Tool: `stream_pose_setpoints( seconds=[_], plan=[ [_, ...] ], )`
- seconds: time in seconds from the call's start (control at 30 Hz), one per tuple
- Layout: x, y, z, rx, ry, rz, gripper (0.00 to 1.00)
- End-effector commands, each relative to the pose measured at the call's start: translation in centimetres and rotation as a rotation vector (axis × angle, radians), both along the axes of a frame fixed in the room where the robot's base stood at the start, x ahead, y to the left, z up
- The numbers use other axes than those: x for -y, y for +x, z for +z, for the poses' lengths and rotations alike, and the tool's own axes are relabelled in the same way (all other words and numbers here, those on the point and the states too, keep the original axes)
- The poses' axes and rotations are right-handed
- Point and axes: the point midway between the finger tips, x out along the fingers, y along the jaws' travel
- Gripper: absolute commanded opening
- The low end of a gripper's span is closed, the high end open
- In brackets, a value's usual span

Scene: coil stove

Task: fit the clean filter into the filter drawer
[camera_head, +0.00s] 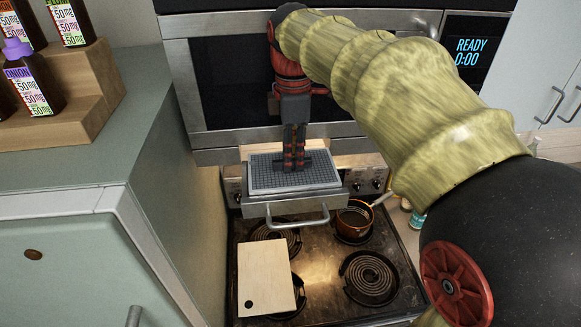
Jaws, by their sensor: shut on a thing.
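The clean filter (318,181) is a grey flat mesh panel with a fine grid, lying in or just over the open filter drawer (260,208). The drawer is a metal tray with a bar handle (298,217), pulled out below the microwave and above the stove. My gripper (294,166) points down at the middle of the filter and is shut on it. The fingers hide the part they grip. The filter looks nearly level with the drawer rim; I cannot tell if it is fully seated.
Below is a coil stove (325,270) with a copper pan (353,219) at the back right and a wooden board (266,278) at the front left. A microwave (215,95) stands behind. A counter with bottles on a wooden stepped rack (75,95) is at the left.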

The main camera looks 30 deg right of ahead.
Motion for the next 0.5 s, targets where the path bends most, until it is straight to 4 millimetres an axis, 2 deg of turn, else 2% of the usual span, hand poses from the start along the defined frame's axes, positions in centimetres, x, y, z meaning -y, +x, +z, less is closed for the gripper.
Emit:
stream_pose_setpoints(
  seconds=[0.27,0.5],
  plan=[
    [-0.3,0.4,-3.4,-0.003,0.001,0.0,0.0],
    [-0.3,0.4,-3.6,-0.001,0.0,0.0,0.0]
  ],
)
